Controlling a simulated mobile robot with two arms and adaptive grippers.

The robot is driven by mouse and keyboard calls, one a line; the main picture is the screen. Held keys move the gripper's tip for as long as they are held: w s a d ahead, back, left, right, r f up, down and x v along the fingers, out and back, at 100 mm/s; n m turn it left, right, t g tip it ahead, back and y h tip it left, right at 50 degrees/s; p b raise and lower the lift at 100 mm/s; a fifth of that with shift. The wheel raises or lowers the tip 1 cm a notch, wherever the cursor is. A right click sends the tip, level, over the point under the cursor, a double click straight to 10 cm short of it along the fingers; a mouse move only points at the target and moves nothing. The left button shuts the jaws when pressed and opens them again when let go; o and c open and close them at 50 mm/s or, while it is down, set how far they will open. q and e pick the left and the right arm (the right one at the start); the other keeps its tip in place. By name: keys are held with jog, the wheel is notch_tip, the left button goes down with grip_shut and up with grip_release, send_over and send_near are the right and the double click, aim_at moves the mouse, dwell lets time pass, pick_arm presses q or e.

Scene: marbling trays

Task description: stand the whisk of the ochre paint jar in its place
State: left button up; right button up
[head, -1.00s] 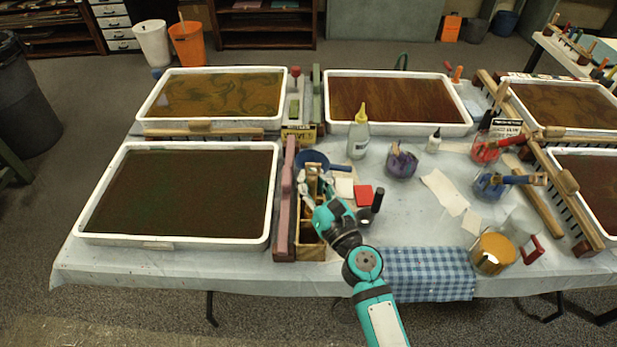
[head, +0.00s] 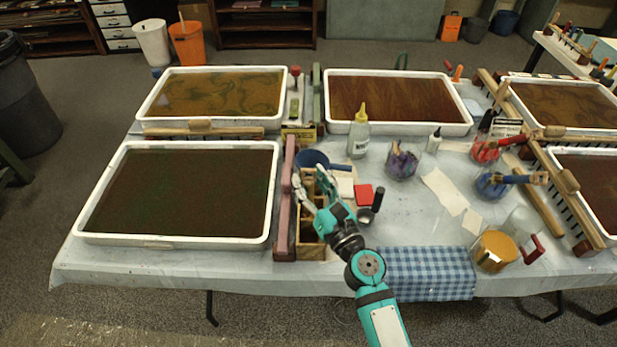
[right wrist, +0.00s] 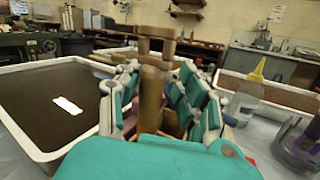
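The ochre paint jar (head: 495,251) stands at the front right of the table, with no whisk visible in it. A wooden caddy with compartments (head: 311,252) stands left of the blue checked cloth. My right gripper (head: 312,196) is over the caddy with its fingers spread. In the right wrist view an upright ochre-brown handle, seemingly the whisk's (right wrist: 150,100), stands between the fingers (right wrist: 155,105), with gaps showing beside it. Its lower end is hidden by the gripper, so I cannot tell which compartment it is in. My left gripper is out of view.
A pink-red bar (head: 285,205) stands close left of the caddy, beside a dark tray (head: 190,243). A blue pan (head: 314,160), a white bottle (head: 358,138) and a purple jar (head: 402,163) are behind. The blue checked cloth (head: 425,273) lies right of the caddy.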

jog(key=v, duration=1.1)
jog(key=s+f+n+g, duration=0.3)
jog(key=s+n+g, duration=0.25)
jog(key=n, duration=0.75)
jog(key=s+f+n+g, duration=0.4)
jog(key=s+n+g, duration=0.15)
jog(key=n, duration=0.65)
jog(key=s+d+f+n+g+h, duration=0.1)
jog(key=s+d+f+n+h, duration=0.1)
jog(key=s+d+n+h, duration=0.45)
jog(key=s+d+f+n+g+h, duration=0.1)
jog(key=d+f+n+g+h, duration=0.15)
jog(key=d, duration=0.65)
notch_tip(320, 180, down, 27)
jog(key=s, duration=0.2)
jog(key=s+d+f+g, duration=0.1)
jog(key=s+d+f, duration=0.2)
jog(key=s+f, duration=1.2)
jog(key=shift+s+n+g, duration=0.35)
jog(key=shift+s+n, duration=0.05)
jog(key=shift+s, duration=0.1)
